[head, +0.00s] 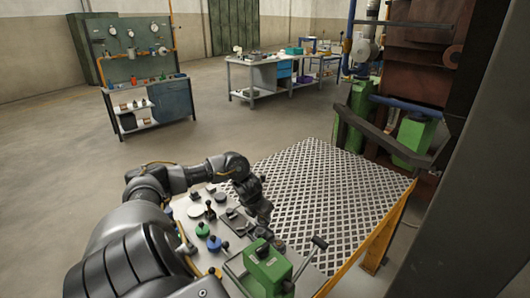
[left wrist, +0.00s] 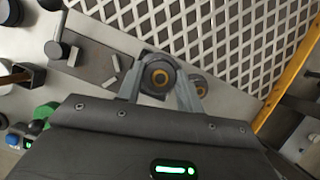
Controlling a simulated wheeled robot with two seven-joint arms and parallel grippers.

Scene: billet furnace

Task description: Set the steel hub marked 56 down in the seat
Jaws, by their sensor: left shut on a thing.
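My left gripper (left wrist: 158,88) is shut on a dark grey round hub (left wrist: 158,76) with a brass-coloured ring around its dark bore. The number on the hub cannot be read. A second dark round piece (left wrist: 198,86) with a similar ring is just right of the right finger and partly hidden by it. I cannot tell whether it is a seat or another hub. In the head view, my left gripper (head: 262,212) points down over the right part of the bench, and the held hub is hard to make out. My right gripper is not in view.
A grey plate (left wrist: 95,60) with small blocks lies left of the gripper. A green vice (head: 267,270) stands at the bench front. Green and blue knobbed pieces (head: 214,243) stand to the left. Metal grating (head: 325,190) lies beyond, with a yellow rail (head: 372,235) at its right.

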